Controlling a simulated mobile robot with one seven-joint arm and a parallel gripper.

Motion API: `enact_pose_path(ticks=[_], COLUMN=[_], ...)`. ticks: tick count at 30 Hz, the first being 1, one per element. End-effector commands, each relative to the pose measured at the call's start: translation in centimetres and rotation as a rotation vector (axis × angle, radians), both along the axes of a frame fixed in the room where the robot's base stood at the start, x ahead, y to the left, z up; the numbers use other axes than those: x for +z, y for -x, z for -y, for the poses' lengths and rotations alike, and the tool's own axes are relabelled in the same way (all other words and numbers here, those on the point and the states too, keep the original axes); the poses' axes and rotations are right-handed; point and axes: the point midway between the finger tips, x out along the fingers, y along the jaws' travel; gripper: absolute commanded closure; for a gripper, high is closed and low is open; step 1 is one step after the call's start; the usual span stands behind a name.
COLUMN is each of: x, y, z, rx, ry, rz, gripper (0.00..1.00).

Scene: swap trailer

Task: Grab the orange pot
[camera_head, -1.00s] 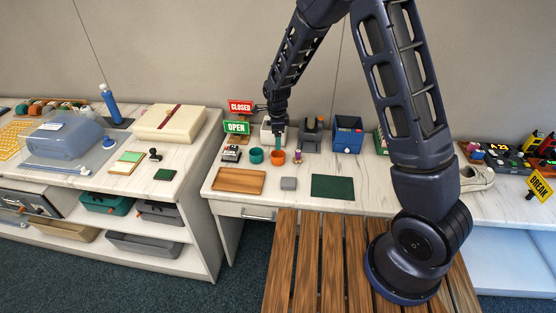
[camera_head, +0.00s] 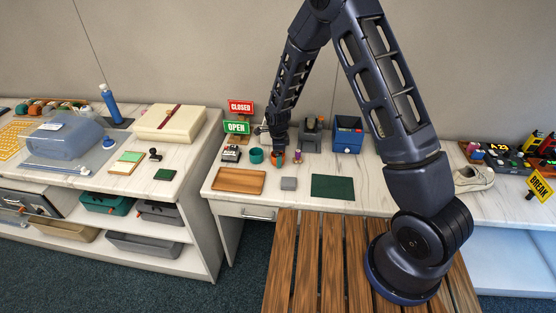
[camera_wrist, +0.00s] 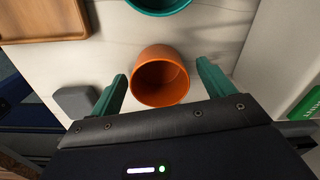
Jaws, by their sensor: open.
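The orange pot (camera_wrist: 160,78) stands upright and looks empty on the white counter in the wrist view. It lies between the two green fingers of my gripper (camera_wrist: 159,84), which are open on either side, with a visible gap to each finger. In the head view, my gripper (camera_head: 278,154) is low over the counter and mostly covers the orange pot (camera_head: 279,160).
A teal pot (camera_head: 256,155) stands just left of the orange pot. A grey block (camera_head: 289,183), a small purple-topped item (camera_head: 298,157), a wooden tray (camera_head: 238,180) and a green mat (camera_head: 332,187) are close by. A blue box (camera_head: 347,135) stands behind to the right.

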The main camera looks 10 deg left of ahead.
Motion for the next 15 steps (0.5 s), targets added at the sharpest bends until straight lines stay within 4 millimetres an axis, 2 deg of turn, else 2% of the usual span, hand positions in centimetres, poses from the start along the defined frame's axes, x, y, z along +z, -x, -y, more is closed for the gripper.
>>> enact_pose_path(ticks=[8, 15], x=[-0.35, -0.34], y=[-0.02, -0.02], z=[-0.02, -0.03], rx=[0.0, 0.0], ry=[-0.001, 0.0], rz=[0.001, 0.001], gripper=[0.21, 0.67])
